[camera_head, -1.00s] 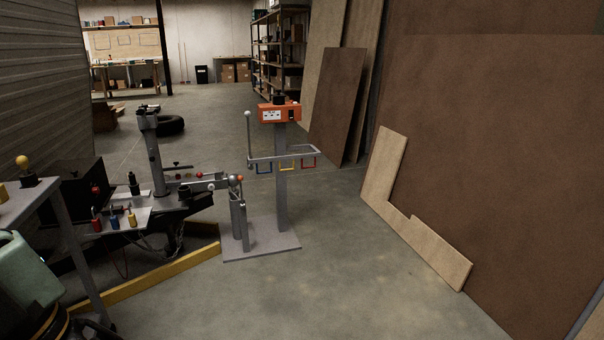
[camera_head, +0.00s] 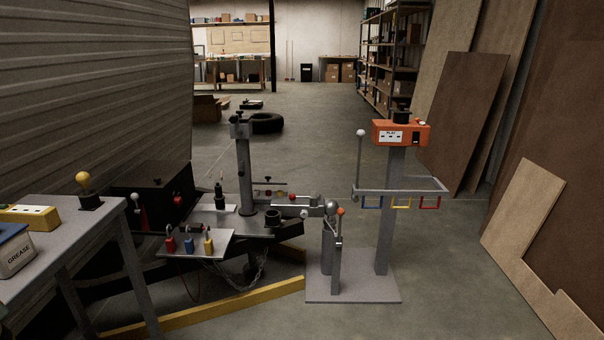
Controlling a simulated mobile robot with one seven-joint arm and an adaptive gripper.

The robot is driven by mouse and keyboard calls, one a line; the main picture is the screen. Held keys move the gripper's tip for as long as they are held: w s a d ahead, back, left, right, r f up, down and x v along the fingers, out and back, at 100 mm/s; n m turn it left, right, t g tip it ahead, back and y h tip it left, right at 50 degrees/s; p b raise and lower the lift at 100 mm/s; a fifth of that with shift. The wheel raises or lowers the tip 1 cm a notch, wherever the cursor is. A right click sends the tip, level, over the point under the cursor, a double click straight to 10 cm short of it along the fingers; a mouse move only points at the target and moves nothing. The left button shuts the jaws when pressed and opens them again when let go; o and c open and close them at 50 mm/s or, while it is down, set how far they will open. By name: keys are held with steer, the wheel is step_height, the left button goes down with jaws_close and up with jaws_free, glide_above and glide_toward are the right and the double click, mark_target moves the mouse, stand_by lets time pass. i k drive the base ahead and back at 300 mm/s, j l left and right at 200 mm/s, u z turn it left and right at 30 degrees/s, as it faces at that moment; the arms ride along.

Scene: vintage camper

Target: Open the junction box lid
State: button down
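No box in view is labelled as the junction box, so I cannot tell for sure which one it is. A black box (camera_head: 152,203) with a slanted top stands at the left, beside the trailer tongue; a red knob and a white-tipped lever show near it. An orange box (camera_head: 401,133) with white sockets and a dark switch sits on top of a grey post. I cannot make out a separate lid on either one. My gripper is not in view.
A grey table (camera_head: 75,222) with a yellow box (camera_head: 28,217) and a grease container (camera_head: 17,255) stands at the near left. A yellow beam (camera_head: 210,308) lies on the floor by the trailer tongue. Wood panels (camera_head: 461,110) lean at the right. Floor is clear at the front right.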

mark_target(267, 177)
steer(key=i+l+u, duration=0.2)
steer(key=i, duration=1.25)
steer(key=i+j+z, duration=0.15)
steer(key=i+z, duration=0.15)
steer(key=i, duration=0.2)
steer(key=i+j+z, duration=0.25)
steer(key=i, duration=0.2)
steer(key=z, duration=9.55)
